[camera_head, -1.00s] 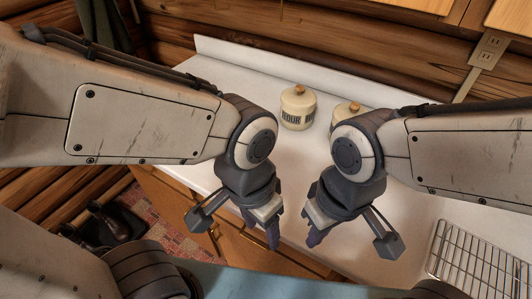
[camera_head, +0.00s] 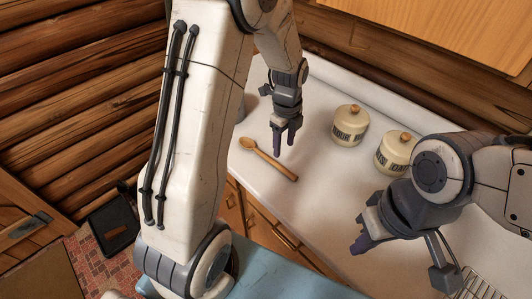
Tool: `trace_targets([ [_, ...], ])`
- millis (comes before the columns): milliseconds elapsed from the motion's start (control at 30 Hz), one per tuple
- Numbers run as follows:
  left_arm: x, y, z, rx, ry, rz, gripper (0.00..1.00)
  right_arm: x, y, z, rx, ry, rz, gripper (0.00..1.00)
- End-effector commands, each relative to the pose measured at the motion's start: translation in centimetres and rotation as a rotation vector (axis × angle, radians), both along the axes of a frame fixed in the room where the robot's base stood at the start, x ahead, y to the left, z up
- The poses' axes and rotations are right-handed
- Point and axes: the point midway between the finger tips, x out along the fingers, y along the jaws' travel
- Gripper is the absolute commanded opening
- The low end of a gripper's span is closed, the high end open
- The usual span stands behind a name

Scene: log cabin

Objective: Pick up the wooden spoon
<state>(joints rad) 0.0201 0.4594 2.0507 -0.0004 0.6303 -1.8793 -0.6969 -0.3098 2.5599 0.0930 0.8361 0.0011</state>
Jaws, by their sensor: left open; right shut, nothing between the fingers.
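The wooden spoon (camera_head: 274,162) lies on the white countertop near its front left edge. Its bowl points to the upper left and its handle to the lower right. My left gripper (camera_head: 284,149) is open and points down close above the spoon's handle, with nothing held. I cannot tell whether its fingertips touch the spoon or the counter. My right gripper (camera_head: 361,245) is shut and empty, over the counter's front part at the lower right, well apart from the spoon.
Two cream lidded canisters, one nearer the middle (camera_head: 350,126) and one to its right (camera_head: 395,153), stand on the countertop (camera_head: 325,172) behind the grippers. A wire rack (camera_head: 474,284) is at the lower right. Counter between spoon and canisters is clear.

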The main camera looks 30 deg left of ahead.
Motion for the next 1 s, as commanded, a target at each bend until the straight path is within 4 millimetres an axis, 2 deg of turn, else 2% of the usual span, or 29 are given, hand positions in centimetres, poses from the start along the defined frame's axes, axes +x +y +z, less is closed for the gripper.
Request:
trace_targets([
  [200,-0.2,-0.1,-3.4,0.0,0.005,-0.004,0.59,0.0,0.0,0.6,0.0,0.0,0.0,0.0],
  [467,-0.2,-0.3,-5.3,0.0,0.006,-0.003,0.59,0.0,0.0,1.4,0.0,0.0,-0.001,0.0],
  [700,-0.3,-0.5,-8.6,0.0,0.005,-0.003,0.59,0.0,0.0,2.6,0.0,0.0,-0.001,0.0],
  [800,-0.2,-0.5,-9.3,0.0,0.002,-0.003,0.59,0.0,0.0,2.7,0.0,0.0,-0.001,0.0],
  [1000,-0.2,-0.5,-9.6,-0.001,0.0,-0.003,0.59,0.0,0.0,2.6,0.0,0.0,-0.001,0.0],
])
